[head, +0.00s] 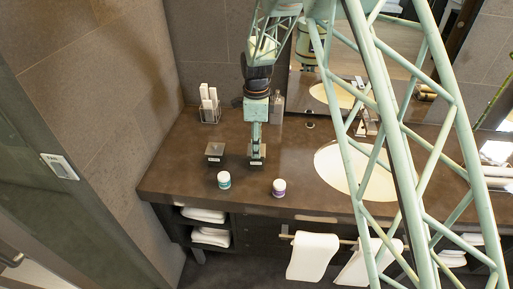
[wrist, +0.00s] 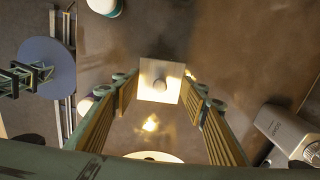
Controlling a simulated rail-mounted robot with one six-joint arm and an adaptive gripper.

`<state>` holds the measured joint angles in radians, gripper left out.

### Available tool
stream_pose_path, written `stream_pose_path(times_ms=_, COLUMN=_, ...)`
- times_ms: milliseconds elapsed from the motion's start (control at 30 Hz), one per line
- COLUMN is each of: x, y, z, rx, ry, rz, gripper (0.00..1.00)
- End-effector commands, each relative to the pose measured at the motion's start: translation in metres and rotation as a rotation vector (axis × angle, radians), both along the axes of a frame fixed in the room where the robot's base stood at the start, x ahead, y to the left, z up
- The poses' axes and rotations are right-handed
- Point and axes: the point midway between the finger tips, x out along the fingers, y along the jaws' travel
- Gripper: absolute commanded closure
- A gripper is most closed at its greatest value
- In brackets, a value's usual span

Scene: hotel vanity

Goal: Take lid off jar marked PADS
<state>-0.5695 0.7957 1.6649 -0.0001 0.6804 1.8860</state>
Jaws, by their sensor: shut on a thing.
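A dark square jar (head: 257,158) with a small pale label stands on the brown counter below my gripper (head: 256,143). The label is too small to read in the head view. In the wrist view my gripper's fingers (wrist: 160,88) stand on either side of a pale square lid (wrist: 160,68) with a round knob, and are shut on its edges. The lid hides what lies under it, and I cannot tell whether it is apart from the jar. A similar dark square jar (head: 215,150) with a label stands just to the left.
Two small white-capped pots, one teal (head: 224,181) and one purple (head: 279,188), stand nearer the front edge. A rack of white items (head: 209,106) and a bottle (head: 276,108) stand behind. The basin (head: 335,165) lies to the right. The counter's left front is clear.

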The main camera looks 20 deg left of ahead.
Motion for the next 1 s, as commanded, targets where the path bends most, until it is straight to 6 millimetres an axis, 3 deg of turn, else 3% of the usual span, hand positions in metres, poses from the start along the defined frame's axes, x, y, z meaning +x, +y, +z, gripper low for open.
stream_pose_path(times_ms=333, x=0.000, y=0.000, z=0.025, rx=0.000, ry=-0.001, rz=0.000, gripper=0.70)
stream_pose_path(times_ms=567, x=-0.017, y=-0.010, z=0.025, rx=0.000, ry=0.001, rz=0.000, gripper=0.70)
stream_pose_path(times_ms=1000, x=-0.077, y=-0.047, z=0.031, rx=-0.001, ry=0.002, rz=0.000, gripper=0.70)
